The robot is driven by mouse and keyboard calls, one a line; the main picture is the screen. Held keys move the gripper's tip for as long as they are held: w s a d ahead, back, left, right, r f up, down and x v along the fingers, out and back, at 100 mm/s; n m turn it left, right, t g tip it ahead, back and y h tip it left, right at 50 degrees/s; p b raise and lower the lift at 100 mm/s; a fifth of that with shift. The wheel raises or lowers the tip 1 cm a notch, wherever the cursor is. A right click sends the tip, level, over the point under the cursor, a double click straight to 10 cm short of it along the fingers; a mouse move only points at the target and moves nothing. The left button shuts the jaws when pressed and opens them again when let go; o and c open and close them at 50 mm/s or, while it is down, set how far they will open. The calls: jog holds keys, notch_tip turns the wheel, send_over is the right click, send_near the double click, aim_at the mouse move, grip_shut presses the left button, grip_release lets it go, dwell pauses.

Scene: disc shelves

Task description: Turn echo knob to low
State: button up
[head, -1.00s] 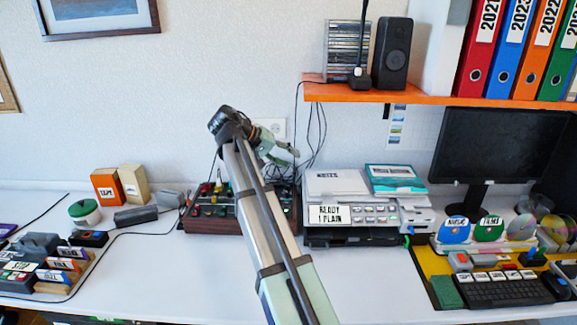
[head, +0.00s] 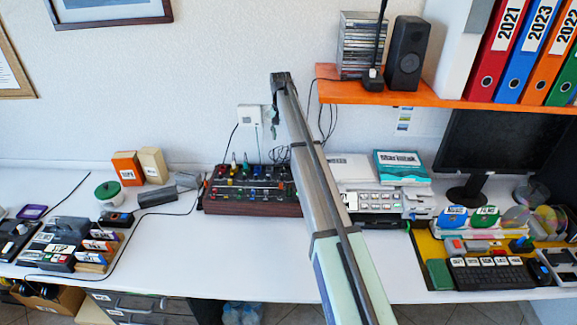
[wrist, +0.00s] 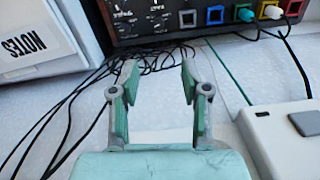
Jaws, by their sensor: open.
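The device with knobs (head: 240,209) is a dark box with a reddish-brown front and several coloured knobs, on the desk left of my arm. Its right end is hidden behind my arm in the head view. In the wrist view its dark panel (wrist: 155,20) shows white lettering and coloured sockets along the top. I cannot tell which knob is the echo knob, or how it is set. My gripper (wrist: 160,82) is open and empty, its fingers pointing toward the panel but apart from it.
Black cables run across the surface under my gripper. A white wall socket (head: 250,114) is close by and also shows at the wrist view's lower right (wrist: 285,140). A printer-like machine (head: 385,202) stands right of my arm. An orange shelf (head: 440,97) juts out above.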

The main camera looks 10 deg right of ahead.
aim_at(282, 168)
notch_tip(282, 168, down, 16)
jog(key=p, duration=0.4)
jog(key=shift+f+p, duration=0.25)
jog(key=shift+p, duration=0.15)
grip_shut()
